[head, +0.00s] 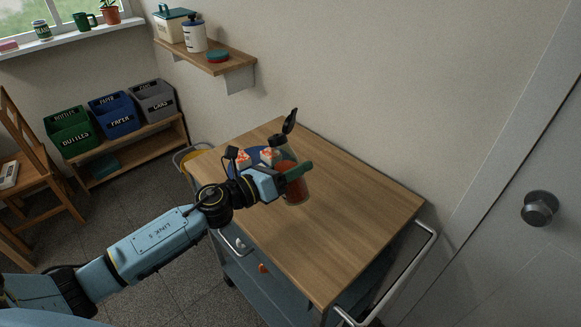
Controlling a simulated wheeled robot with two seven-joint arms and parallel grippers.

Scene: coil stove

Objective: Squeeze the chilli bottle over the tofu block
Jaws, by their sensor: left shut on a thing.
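The chilli bottle (294,188) is clear with red contents in its lower part. Its dark flip cap (290,121) stands open at the top. My left gripper (292,173) is shut around the bottle's middle and holds it roughly upright. I cannot tell whether its base touches the trolley top. White tofu pieces with orange-red topping, one on the left (243,158) and one on the right (268,155), sit on a blue plate (254,151). They are just left of and behind the bottle, partly hidden by my left wrist. My right gripper is out of view.
The wooden trolley top (350,205) is clear to the right and front. A metal rail (408,262) runs along its right end. A wall shelf (225,59) with containers hangs behind left. Sorting boxes (115,112) and a chair (25,160) stand at left. A door (520,250) is at right.

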